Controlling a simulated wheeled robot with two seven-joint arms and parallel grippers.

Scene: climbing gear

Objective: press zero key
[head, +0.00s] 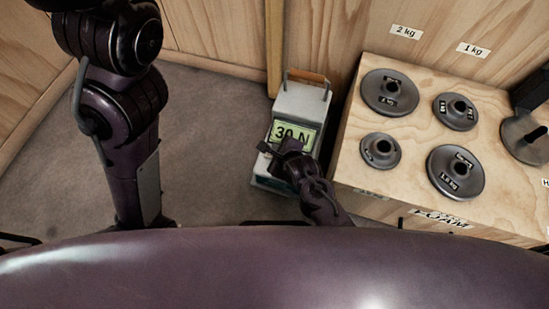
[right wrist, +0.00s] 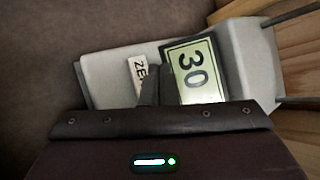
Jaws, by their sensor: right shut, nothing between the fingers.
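The force gauge (head: 303,103) is a pale grey box with a wooden handle, standing on the floor left of the plywood bench. Its display (head: 296,135) reads 30 N; the display also shows in the right wrist view (right wrist: 192,68). The zero key (right wrist: 138,76) shows as a white label with "ZE" readable, its rest covered by my finger. My right gripper (head: 267,148) is shut and empty, over the gauge's front. In the right wrist view its fingertips (right wrist: 152,84) lie between the label and the display. I cannot tell whether they touch the key. My left gripper is out of view.
The plywood bench (head: 348,150) on the right carries several grey weight discs, including one at its near right (head: 455,173). Wooden panels stand behind the gauge. The grey floor (head: 215,130) left of the gauge is clear.

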